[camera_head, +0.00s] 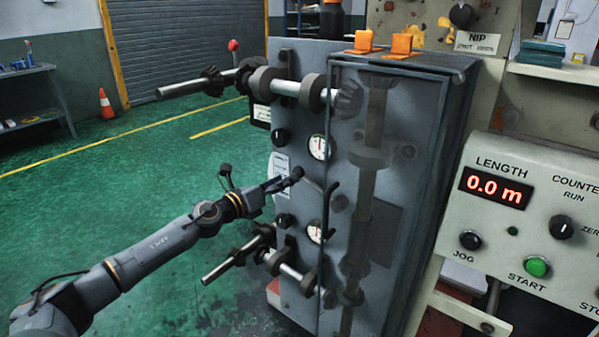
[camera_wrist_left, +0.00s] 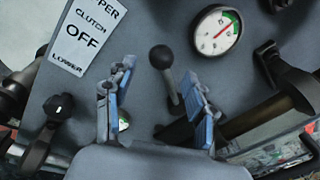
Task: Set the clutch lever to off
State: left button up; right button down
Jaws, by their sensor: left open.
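The clutch lever is a dark stick with a black ball knob (camera_wrist_left: 162,57) on the grey machine panel. In the left wrist view it stands between my finger pads and its knob lies just past the fingertips. The knob (camera_head: 297,172) also shows in the head view, right at the gripper's tip. A white label (camera_wrist_left: 84,36) left of it reads CLUTCH, OFF, with UPPER partly cut off and LOWER. My left gripper (camera_wrist_left: 158,74) is open around the lever, with no clear contact. In the head view the gripper (camera_head: 278,184) points at the panel. My right gripper is out of view.
A round gauge (camera_wrist_left: 217,32) sits right of the lever. A black dial (camera_wrist_left: 58,107) is at lower left. Metal shafts (camera_head: 297,88) stick out above and below (camera_head: 236,253) my arm. A control console (camera_head: 534,190) reads 0.0 m at right. Green floor (camera_head: 110,185) is open at left.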

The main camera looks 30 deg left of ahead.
aim_at(300, 173)
pick_arm(q)
jog(key=shift+w+d+p, duration=0.1)
jog(key=shift+w+d, duration=0.15)
jog(key=shift+w, duration=0.8)
jog(key=shift+w+d+p, duration=0.1)
jog(key=shift+w+d, duration=0.1)
jog(key=shift+w, duration=0.85)
jog(key=shift+w+d+p, duration=0.1)
jog(key=shift+w+d, duration=0.15)
jog(key=shift+w, duration=0.8)
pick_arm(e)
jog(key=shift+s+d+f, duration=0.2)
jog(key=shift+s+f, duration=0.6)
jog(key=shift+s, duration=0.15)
pick_arm(q)
grip_shut()
